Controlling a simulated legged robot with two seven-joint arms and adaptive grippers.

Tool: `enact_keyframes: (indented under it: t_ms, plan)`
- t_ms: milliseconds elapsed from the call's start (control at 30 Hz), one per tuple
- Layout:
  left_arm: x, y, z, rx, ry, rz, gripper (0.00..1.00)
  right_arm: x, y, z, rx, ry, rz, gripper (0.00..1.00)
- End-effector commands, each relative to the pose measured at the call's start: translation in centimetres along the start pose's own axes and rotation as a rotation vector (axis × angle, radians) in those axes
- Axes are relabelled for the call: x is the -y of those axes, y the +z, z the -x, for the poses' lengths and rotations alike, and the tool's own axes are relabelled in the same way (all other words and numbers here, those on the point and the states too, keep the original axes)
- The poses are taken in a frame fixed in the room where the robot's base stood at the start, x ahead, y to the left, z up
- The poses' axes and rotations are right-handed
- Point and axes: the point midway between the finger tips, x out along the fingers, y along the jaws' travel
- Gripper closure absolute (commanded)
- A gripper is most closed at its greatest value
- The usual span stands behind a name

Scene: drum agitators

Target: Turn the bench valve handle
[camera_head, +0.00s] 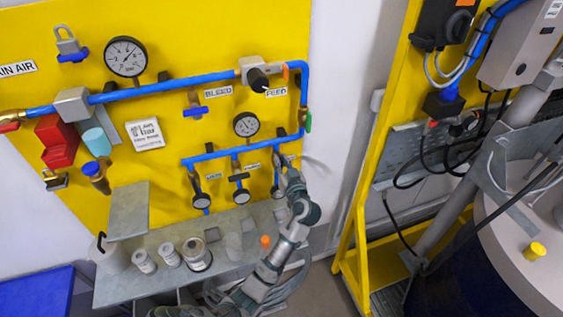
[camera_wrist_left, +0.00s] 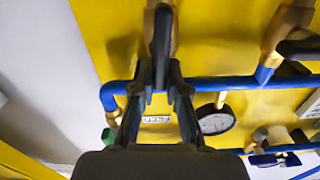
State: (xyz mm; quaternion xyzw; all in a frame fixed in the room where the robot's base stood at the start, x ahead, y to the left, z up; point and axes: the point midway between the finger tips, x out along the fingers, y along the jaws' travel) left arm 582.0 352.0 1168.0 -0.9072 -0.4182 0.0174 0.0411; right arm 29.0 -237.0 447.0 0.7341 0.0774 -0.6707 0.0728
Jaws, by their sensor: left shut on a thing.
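The bench valve handle (camera_wrist_left: 161,40) is a dark lever in front of a brass fitting, seen at the top middle of the left wrist view. My left gripper (camera_wrist_left: 160,78) is shut on it, with a finger on each side. In the head view my left gripper (camera_head: 290,180) is at the right-hand drop of the lower blue pipe (camera_head: 230,150), on the yellow panel. It largely hides the valve there, so the handle's angle is hard to tell. My right gripper is in neither view.
A small gauge (camera_head: 246,124) sits just above the lower pipe. Two similar drops with dark round parts hang to the left. A grey shelf (camera_head: 120,285) below holds several cans. A yellow frame (camera_head: 350,230) stands to the right, with a floor gap between.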

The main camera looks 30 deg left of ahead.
Motion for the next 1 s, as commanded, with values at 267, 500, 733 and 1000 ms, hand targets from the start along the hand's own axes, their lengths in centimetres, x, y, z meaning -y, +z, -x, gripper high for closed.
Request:
enact_keyframes:
  t_ms: [267, 500, 733, 1000]
  plan:
    - [-0.5, 0.1, -0.1, 0.004, -0.001, -0.217, 1.0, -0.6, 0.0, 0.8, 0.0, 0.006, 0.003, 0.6]
    - [-1.1, 0.2, -0.1, 0.003, 0.0, -0.448, 1.0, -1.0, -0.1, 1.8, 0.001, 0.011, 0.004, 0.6]
    - [-1.6, 0.5, -0.1, 0.002, 0.001, -0.666, 1.0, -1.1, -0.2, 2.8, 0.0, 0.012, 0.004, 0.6]
    - [-2.0, 0.9, -0.2, 0.003, -0.001, -0.923, 1.0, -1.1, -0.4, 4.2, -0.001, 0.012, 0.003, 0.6]
